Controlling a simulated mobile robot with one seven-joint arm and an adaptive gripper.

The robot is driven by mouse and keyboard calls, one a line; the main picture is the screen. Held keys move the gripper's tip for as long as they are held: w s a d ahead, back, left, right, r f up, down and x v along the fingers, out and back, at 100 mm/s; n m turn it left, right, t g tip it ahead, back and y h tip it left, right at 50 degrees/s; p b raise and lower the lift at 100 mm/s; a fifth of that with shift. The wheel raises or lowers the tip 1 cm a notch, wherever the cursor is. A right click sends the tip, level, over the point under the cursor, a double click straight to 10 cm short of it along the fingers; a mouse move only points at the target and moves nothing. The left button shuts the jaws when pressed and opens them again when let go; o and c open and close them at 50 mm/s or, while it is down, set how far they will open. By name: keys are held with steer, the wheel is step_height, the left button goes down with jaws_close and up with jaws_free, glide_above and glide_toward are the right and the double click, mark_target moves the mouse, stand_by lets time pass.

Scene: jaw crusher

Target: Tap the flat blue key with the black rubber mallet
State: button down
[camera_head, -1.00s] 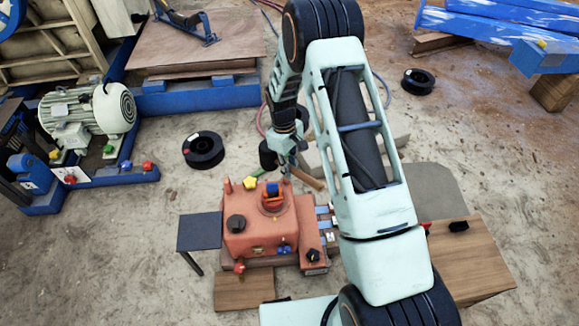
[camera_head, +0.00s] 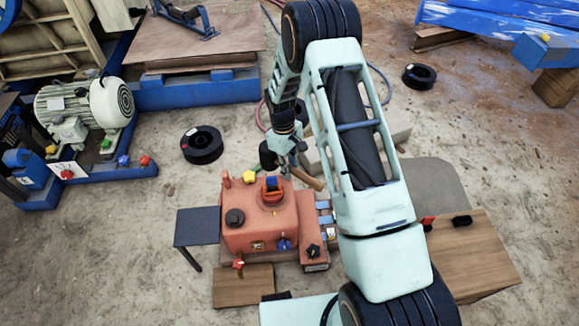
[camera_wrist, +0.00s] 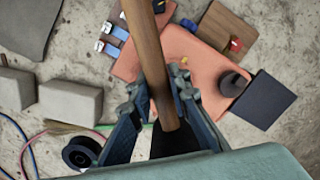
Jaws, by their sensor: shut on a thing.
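My gripper (camera_head: 290,160) is shut on the wooden handle of the black rubber mallet (camera_head: 268,155), above the back of the orange-red machine body (camera_head: 240,210). In the wrist view my gripper (camera_wrist: 160,105) clasps the handle (camera_wrist: 148,50); the black head (camera_wrist: 178,142) is partly hidden at the bottom. A blue piece (camera_head: 272,183) stands in an orange-red ring on top of the body. It looks like the flat blue key, but is too small to be sure. The mallet head is apart from it, behind it in the head view.
Several blue-and-white pieces (camera_head: 325,206) line the body's right side. A yellow knob (camera_head: 249,177), black knob (camera_head: 235,217) and blue knob (camera_head: 284,244) stick out of the body. A dark plate (camera_head: 197,226) stands left, a wooden table (camera_head: 470,260) right, and a black spool (camera_head: 202,145) behind.

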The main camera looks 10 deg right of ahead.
step_height(320, 180, down, 9)
steer(key=b, duration=0.6)
step_height(320, 180, up, 7)
steer(key=p, duration=0.4)
steer(key=shift+f, duration=0.2)
steer(key=shift+w, duration=0.1)
